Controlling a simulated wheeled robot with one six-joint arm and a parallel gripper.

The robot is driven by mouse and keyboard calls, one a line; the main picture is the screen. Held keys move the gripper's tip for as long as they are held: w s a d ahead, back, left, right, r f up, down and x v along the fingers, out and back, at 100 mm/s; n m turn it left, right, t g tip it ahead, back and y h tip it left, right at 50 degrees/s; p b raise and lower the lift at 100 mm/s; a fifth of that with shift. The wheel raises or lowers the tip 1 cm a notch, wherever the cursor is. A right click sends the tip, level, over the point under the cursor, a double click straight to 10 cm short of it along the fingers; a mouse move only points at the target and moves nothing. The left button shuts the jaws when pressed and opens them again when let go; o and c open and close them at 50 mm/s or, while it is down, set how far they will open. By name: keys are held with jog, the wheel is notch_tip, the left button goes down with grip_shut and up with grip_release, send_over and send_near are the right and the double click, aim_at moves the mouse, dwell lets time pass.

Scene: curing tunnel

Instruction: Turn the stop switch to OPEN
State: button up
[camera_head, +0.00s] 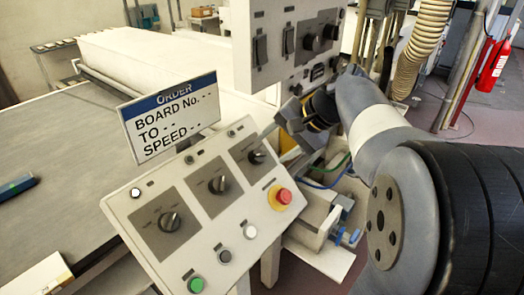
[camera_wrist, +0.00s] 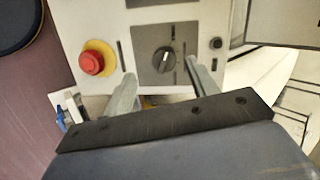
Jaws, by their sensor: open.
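A tilted white control panel (camera_head: 215,205) carries three black rotary switches on dark grey plates: a left one (camera_head: 170,221), a middle one (camera_head: 218,184) and a right one (camera_head: 257,156). Their labels are too small to read, so I cannot tell by text which is the stop switch. My gripper (camera_head: 268,132) is at the panel's upper right, by the right switch. In the wrist view my open gripper (camera_wrist: 159,67) has one finger on each side of a rotary switch (camera_wrist: 163,60). Its pale pointer line is near upright. I cannot tell whether the fingers touch it.
A red mushroom button (camera_head: 281,197) on a yellow base sits close to the right switch; it also shows in the wrist view (camera_wrist: 92,63). An order sign (camera_head: 170,115) stands behind the panel. A second switch box (camera_head: 290,45) hangs above my gripper.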

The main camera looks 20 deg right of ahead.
aim_at(261, 153)
jog(key=x, duration=0.4)
jog(key=shift+w+f, duration=0.15)
jog(key=shift+w, duration=0.4)
jog(key=shift+w+a+f, duration=0.25)
jog(key=shift+a+f, duration=0.05)
jog(key=shift+f, duration=0.2)
jog(key=shift+c, duration=0.3)
jog(key=c, duration=0.9)
